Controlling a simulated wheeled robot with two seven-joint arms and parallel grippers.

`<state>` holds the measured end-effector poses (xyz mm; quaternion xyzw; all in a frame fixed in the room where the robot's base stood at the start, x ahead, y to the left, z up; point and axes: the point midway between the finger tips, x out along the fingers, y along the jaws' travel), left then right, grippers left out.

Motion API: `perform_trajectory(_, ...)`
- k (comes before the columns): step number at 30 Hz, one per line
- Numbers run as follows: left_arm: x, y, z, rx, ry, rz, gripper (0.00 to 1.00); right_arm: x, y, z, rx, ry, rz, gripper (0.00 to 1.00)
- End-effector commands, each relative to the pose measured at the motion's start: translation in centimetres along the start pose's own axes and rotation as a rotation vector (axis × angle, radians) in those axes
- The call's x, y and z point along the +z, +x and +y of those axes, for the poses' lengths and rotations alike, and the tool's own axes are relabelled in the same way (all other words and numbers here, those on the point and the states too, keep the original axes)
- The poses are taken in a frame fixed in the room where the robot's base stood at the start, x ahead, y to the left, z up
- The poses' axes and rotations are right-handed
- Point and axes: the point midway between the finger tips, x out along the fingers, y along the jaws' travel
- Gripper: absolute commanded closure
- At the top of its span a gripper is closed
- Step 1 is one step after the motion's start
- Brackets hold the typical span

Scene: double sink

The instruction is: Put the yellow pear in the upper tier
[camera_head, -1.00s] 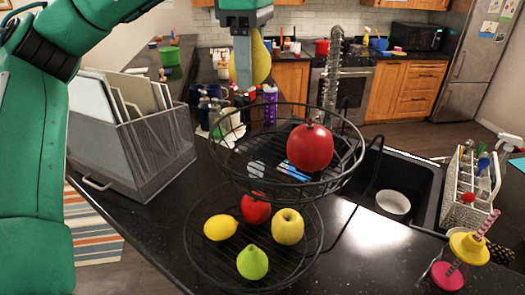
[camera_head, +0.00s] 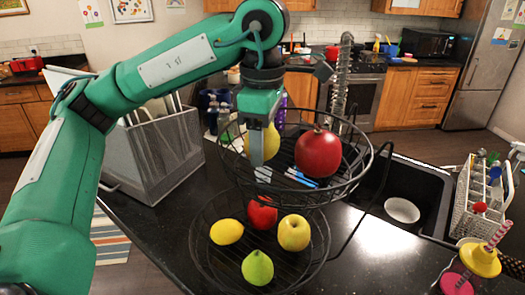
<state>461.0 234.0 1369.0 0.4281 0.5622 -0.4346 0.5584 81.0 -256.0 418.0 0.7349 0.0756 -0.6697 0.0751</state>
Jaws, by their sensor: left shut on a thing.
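The yellow pear (camera_head: 268,143) is in my left gripper (camera_head: 258,160), which points down inside the upper tier (camera_head: 353,187) of a black wire basket stand. The gripper covers part of the pear, and I cannot tell whether the pear touches the tier's floor. A large red fruit (camera_head: 318,153), like a pomegranate, sits in the upper tier to the right of the pear. The lower tier (camera_head: 207,262) holds a lemon (camera_head: 227,231), a red apple (camera_head: 263,213), a yellow apple (camera_head: 293,232) and a green pear (camera_head: 257,267). My right gripper is not in view.
A grey mesh file holder (camera_head: 160,160) stands to the left of the basket stand. A sink with a white bowl (camera_head: 402,210) lies to the right. A white caddy (camera_head: 478,205) and a yellow-lidded cup (camera_head: 480,259) stand at the right edge. Blue-and-white items (camera_head: 302,178) lie in the upper tier.

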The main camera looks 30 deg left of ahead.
Motion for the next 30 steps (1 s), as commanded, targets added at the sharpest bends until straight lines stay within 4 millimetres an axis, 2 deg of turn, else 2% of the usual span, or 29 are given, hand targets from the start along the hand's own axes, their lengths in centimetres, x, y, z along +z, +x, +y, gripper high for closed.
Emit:
perform_trajectory(6, 0.0, 2.7, 0.0, -0.001, 0.000, 0.002, 0.71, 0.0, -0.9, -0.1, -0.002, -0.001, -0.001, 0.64)
perform_trajectory(17, 0.0, 3.2, 0.0, 0.000, 0.000, 0.001, 0.71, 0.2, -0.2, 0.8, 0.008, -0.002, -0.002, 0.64)
perform_trajectory(18, 0.0, 3.0, 0.0, 0.000, 0.000, 0.001, 0.37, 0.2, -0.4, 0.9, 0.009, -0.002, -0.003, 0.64)
perform_trajectory(20, 0.0, 3.0, 0.0, 0.000, 0.000, 0.001, 0.26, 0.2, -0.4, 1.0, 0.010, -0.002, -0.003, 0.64)
perform_trajectory(21, 0.0, 3.0, 0.0, 0.000, 0.000, 0.001, 0.23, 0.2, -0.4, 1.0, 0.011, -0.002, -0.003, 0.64)
perform_trajectory(30, 0.0, 2.8, 0.0, 0.000, 0.000, 0.001, 0.23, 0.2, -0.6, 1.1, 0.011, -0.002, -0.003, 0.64)
